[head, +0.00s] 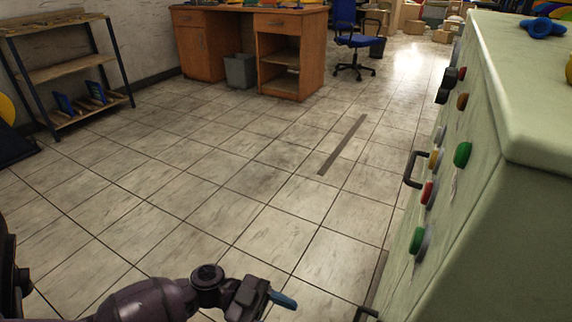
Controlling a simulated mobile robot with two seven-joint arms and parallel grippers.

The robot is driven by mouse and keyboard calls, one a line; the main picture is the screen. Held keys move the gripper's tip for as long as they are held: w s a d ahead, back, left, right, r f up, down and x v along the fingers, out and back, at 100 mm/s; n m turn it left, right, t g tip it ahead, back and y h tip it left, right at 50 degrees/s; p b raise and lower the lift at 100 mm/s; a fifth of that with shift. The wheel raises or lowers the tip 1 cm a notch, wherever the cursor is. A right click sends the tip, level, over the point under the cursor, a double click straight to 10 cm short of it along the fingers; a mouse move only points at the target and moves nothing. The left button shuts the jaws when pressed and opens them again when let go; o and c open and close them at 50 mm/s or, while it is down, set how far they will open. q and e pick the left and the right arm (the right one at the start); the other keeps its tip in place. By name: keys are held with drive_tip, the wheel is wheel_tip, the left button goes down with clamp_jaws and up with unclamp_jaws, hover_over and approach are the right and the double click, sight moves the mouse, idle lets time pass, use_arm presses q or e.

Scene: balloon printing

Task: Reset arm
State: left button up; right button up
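My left arm comes in along the bottom edge of the head view. Its gripper (268,298) hangs over the floor, left of the pale green cabinet (540,190) and apart from it. A narrow blue piece (284,300) shows at its tip; I cannot tell whether this is a fingertip or a held thing. The gap between the fingers is not visible. My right gripper is not in view.
The cabinet's side has green buttons (462,154), a red button (427,192) and dark handles (412,170). A blue object (542,28) lies on its top. A wooden desk (290,58), blue chair (354,40) and shelf rack (62,73) stand farther off.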

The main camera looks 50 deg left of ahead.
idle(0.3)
use_arm(q)
drive_tip(key=s+a+r+n+t+y+p, duration=0.1)
drive_tip(key=s+r+n+t+y+p, duration=0.1)
drive_tip(key=s+r+n+y+p, duration=0.5)
drive_tip(key=s+a+r+n+t+y+p, duration=0.2)
drive_tip(key=s+r+n+y+p, duration=0.5)
drive_tip(key=p, duration=0.9)
drive_tip(key=s+y, duration=0.3)
drive_tip(key=s, duration=0.2)
drive_tip(key=shift+s+a+r, duration=0.2)
drive_tip(key=shift+s+a, duration=0.05)
drive_tip(key=shift+a, duration=0.05)
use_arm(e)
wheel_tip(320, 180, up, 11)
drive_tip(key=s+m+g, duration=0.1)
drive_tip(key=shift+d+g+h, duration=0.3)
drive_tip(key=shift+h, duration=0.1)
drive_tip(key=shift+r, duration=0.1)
